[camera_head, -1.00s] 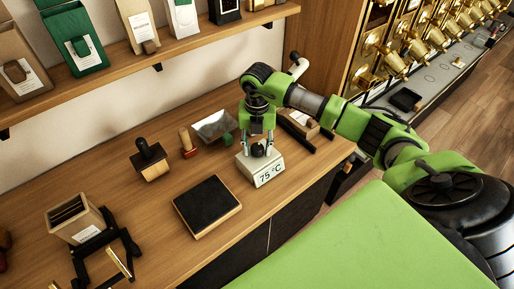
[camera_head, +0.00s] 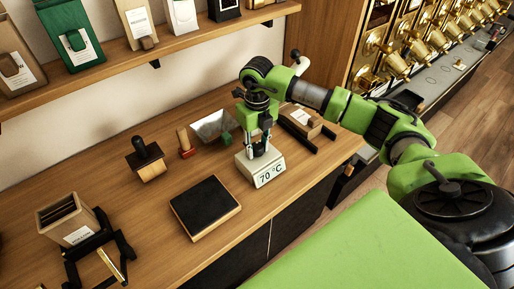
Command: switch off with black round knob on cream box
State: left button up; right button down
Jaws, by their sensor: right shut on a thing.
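The cream box (camera_head: 246,170) stands on the wooden counter near its front edge. Its front display (camera_head: 270,174) reads 70 °C. The black round knob (camera_head: 258,150) is on top of the box, partly hidden by my right gripper. My right gripper (camera_head: 258,153) comes down from above with its fingers on either side of the knob and is shut on it. My left gripper is out of view.
A black-topped pad (camera_head: 206,207) lies left of the box. A wooden holder (camera_head: 66,221) is at the far left.

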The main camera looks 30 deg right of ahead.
jog(key=shift+f, duration=0.1)
jog(key=n+b, duration=0.1)
jog(key=n, duration=0.1)
jog(key=shift+f+n+b, duration=0.2)
jog(key=shift+n+b, duration=0.1)
jog(key=shift+b, duration=0.05)
jog(key=n+b, duration=0.1)
jog(key=n, duration=0.1)
jog(key=shift+n, duration=0.3)
jog(key=shift+s+r+n+b, duration=0.15)
jog(key=shift+n+b, duration=0.2)
jog(key=shift+n, duration=0.65)
jog(key=c, duration=1.7)
grip_release()
